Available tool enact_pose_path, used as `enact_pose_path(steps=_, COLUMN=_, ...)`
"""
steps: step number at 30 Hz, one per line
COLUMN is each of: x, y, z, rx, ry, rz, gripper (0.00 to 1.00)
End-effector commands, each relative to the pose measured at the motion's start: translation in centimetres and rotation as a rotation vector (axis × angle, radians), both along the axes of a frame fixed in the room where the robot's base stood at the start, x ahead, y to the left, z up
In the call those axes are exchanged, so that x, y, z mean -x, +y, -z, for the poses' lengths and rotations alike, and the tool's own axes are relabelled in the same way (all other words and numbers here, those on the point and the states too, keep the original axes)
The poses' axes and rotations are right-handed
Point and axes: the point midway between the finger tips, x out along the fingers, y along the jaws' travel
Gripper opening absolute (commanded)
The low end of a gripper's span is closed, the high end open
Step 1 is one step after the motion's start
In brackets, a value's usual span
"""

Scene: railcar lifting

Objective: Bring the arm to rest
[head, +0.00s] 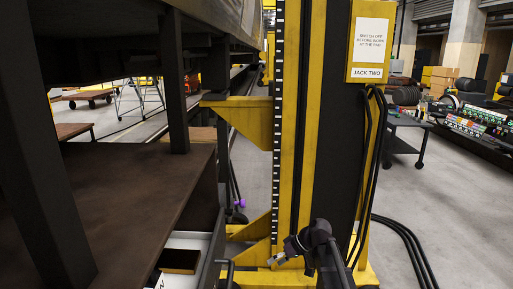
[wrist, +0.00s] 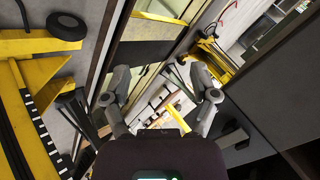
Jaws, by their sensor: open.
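My gripper (head: 283,254) is low in front of the yellow jack column in the head view, at the end of my dark arm. In the wrist view my gripper (wrist: 159,76) has its two grey fingers spread wide apart, with nothing between them. The head view shows the gripper small and partly hidden by the arm's last joints. I cannot tell whether it touches the column base behind it.
The yellow and black jack column (head: 287,130) carries a "JACK TWO" sign (head: 367,72). A dark bench (head: 120,195) with an open drawer (head: 190,241) stands at left. Black cables (head: 404,238) run on the floor at right. A control desk (head: 478,122) stands far right.

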Motion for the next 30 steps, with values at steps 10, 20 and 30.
enact_pose_path(steps=10, x=9.3, y=-4.9, z=4.4, rx=0.436, ry=0.178, rz=0.26, gripper=0.77)
enact_pose_path(steps=20, x=14.6, y=-9.6, z=5.5, rx=0.727, ry=0.221, rz=0.49, gripper=0.77)
enact_pose_path(steps=30, x=15.1, y=-10.3, z=5.5, rx=0.768, ry=0.222, rz=0.529, gripper=0.77)
